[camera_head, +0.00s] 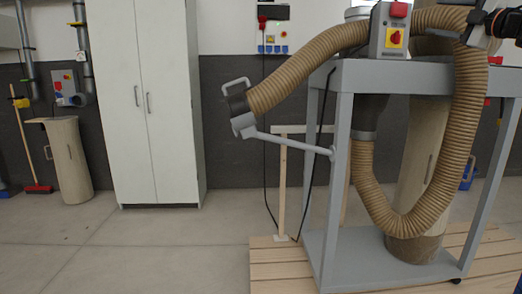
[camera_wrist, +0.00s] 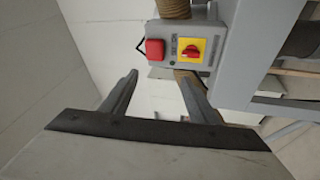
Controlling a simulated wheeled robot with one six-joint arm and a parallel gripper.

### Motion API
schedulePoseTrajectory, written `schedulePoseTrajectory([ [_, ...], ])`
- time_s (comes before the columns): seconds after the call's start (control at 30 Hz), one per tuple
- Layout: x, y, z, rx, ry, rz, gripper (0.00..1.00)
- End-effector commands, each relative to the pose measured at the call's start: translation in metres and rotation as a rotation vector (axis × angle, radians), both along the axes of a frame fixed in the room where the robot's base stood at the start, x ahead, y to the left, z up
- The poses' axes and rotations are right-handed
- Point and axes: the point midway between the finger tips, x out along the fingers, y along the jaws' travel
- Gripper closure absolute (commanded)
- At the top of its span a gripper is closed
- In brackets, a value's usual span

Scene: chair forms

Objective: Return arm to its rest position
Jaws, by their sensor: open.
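My gripper (camera_wrist: 157,76) is open in the wrist view, with two grey fingers apart and nothing held between them. Beyond its fingertips is a grey control box (camera_wrist: 212,66) with a red cover and a red rotary switch on a yellow plate. In the head view, part of my arm (camera_head: 503,22) shows at the top right edge, to the right of the same control box (camera_head: 377,40). The rest of the arm is out of the picture there. I cannot tell how far the fingertips are from the box.
A grey machine frame (camera_head: 342,150) stands on wooden slats (camera_head: 275,270) at right, with a ribbed tan hose (camera_head: 310,67) reaching left. A white cabinet (camera_head: 155,100), a tan bin (camera_head: 69,160) and a red broom (camera_head: 38,188) stand along the wall. The left floor (camera_head: 150,240) is clear.

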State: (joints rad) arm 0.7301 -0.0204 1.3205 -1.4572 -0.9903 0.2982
Motion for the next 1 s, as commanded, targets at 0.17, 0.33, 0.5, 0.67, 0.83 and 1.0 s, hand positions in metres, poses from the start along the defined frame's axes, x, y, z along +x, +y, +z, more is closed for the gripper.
schedulePoseTrajectory([
  [0.17,-0.011,0.029,-0.001,0.251,-0.076,-0.120,0.45],
  [0.33,-0.031,0.040,-0.044,0.502,-0.055,-0.256,0.45],
  [0.5,-0.060,0.054,-0.126,0.743,0.057,-0.397,0.45],
  [0.67,-0.092,0.073,-0.218,0.919,0.214,-0.515,0.45],
  [0.83,-0.132,0.100,-0.311,1.050,0.400,-0.614,0.45],
  [1.0,-0.177,0.133,-0.400,1.140,0.600,-0.698,0.45],
])
